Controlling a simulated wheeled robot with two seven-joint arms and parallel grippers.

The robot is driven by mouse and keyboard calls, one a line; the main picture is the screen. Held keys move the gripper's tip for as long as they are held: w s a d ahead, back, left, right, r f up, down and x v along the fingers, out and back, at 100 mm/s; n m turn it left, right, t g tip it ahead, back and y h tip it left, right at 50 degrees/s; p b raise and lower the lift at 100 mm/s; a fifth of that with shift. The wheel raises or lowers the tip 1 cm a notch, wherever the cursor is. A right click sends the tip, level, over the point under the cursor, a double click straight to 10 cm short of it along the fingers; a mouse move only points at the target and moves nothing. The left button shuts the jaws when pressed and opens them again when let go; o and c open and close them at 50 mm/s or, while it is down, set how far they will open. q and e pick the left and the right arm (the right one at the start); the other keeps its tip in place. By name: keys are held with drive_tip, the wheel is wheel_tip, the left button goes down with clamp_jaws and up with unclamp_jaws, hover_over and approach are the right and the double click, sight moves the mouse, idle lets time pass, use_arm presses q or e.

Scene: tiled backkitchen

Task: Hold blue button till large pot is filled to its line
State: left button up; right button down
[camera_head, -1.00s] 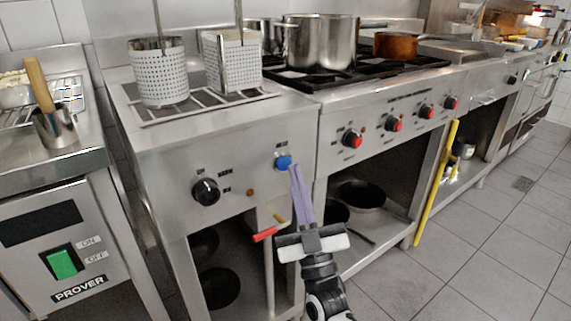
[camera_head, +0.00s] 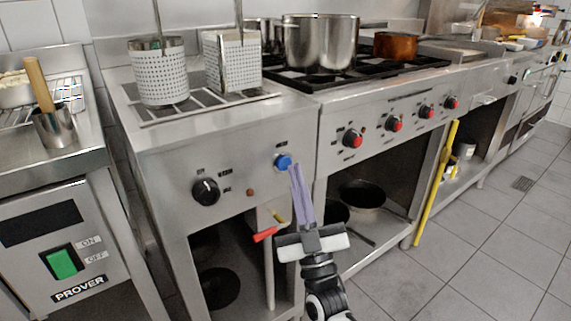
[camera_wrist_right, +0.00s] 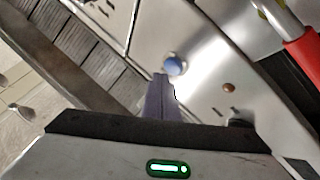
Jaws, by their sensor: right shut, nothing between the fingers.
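The blue button (camera_head: 283,161) is on the front panel of the left cooker unit, right of a black knob. It also shows in the right wrist view (camera_wrist_right: 174,64). My right gripper (camera_head: 295,167) is shut and empty, its purple fingertips just below and right of the button. In the right wrist view the tips (camera_wrist_right: 163,76) lie very close to the button; I cannot tell whether they touch it. A large steel pot (camera_head: 320,42) stands on the black burner grate at the back. Its inside, its line and any water are hidden. My left gripper is out of view.
Two perforated baskets (camera_head: 158,72) stand on the left unit's top. A red-handled valve (camera_head: 264,234) sticks out below the panel. Red knobs (camera_head: 395,123) line the stove front to the right. A yellow bar (camera_head: 437,183) leans there. The floor at right is clear.

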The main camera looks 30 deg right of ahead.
drive_tip(key=shift+w, duration=0.4)
drive_tip(key=shift+w+a, duration=0.1)
drive_tip(key=shift+w, duration=0.45)
idle(7.0)
